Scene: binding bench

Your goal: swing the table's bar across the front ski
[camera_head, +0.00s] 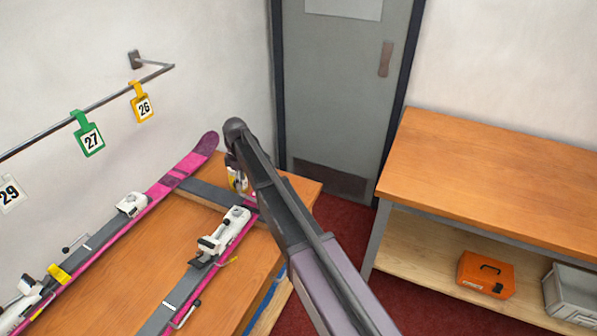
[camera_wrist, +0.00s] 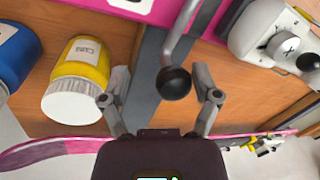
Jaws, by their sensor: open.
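In the wrist view a grey metal bar (camera_wrist: 183,36) ends in a black ball knob (camera_wrist: 174,84). My gripper (camera_wrist: 160,97) is open, with one finger on each side of the knob and a gap to both. The front ski (camera_wrist: 130,8), pink, crosses the top of the wrist view; the bar overlaps its edge in the picture. I cannot tell whether they touch. In the head view the front ski (camera_head: 225,238) lies on the orange-topped table (camera_head: 120,270). There my arm hides the bar, the front ski's far end and most of my gripper.
A second pink ski (camera_head: 165,187) lies along the wall side. A white binding (camera_wrist: 270,35) is to the right. Numbered tags hang from a wall rail (camera_head: 50,130). Another bench (camera_head: 490,170) stands right.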

